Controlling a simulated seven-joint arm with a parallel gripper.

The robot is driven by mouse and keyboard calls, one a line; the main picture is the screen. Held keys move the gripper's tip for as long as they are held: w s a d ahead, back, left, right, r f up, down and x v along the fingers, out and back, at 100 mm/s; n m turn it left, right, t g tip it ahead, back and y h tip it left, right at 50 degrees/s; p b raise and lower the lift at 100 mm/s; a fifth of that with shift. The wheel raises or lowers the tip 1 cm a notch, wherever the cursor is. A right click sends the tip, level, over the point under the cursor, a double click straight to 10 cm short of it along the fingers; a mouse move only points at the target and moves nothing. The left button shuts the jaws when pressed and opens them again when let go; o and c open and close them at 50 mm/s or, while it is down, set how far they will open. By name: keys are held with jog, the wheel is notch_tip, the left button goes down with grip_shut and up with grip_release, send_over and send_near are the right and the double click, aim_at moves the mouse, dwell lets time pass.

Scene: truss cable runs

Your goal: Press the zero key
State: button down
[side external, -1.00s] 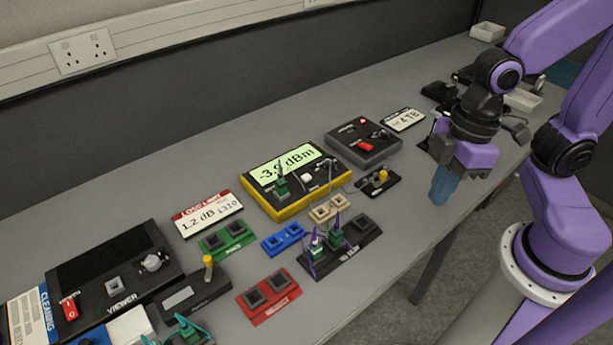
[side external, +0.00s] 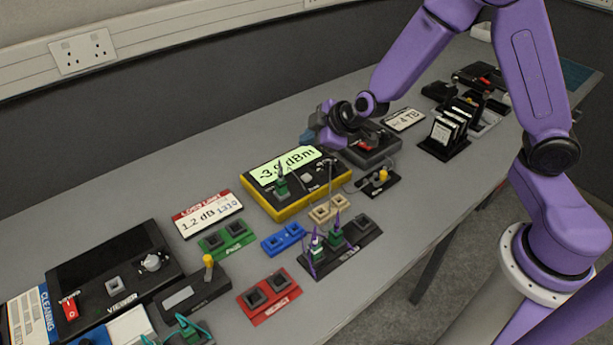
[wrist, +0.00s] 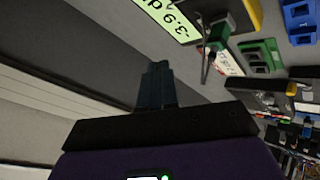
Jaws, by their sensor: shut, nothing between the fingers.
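The yellow-edged power meter (side external: 283,208) lies on the bench in the side view, its lit display (side external: 287,165) reading about -3.9 dBm. A small pale square key (side external: 307,177) sits on its face below the display; its lettering is too small to read surely. A green connector (side external: 281,186) stands on the meter left of the key. My gripper (side external: 309,138) is at the meter's back right corner, apart from the key. In the wrist view its fingers (wrist: 157,84) are shut and empty, with the display (wrist: 165,15) at the top; the key does not show there.
A dark grey box with a red switch (side external: 366,146) stands right of the meter. Green (side external: 226,239), blue (side external: 284,239) and red (side external: 269,297) socket blocks lie in front and to the left. A card rack (side external: 447,135) stands at right. Bare bench lies behind the meter.

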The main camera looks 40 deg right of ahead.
aim_at(309, 179)
jog(key=shift+w+d, duration=0.25)
jog(key=shift+f, duration=0.15)
jog(key=shift+f, duration=4.3)
jog(key=shift+f, duration=0.2)
jog(key=shift+f, duration=0.25)
jog(key=shift+f, duration=0.5)
jog(key=shift+r, duration=0.95)
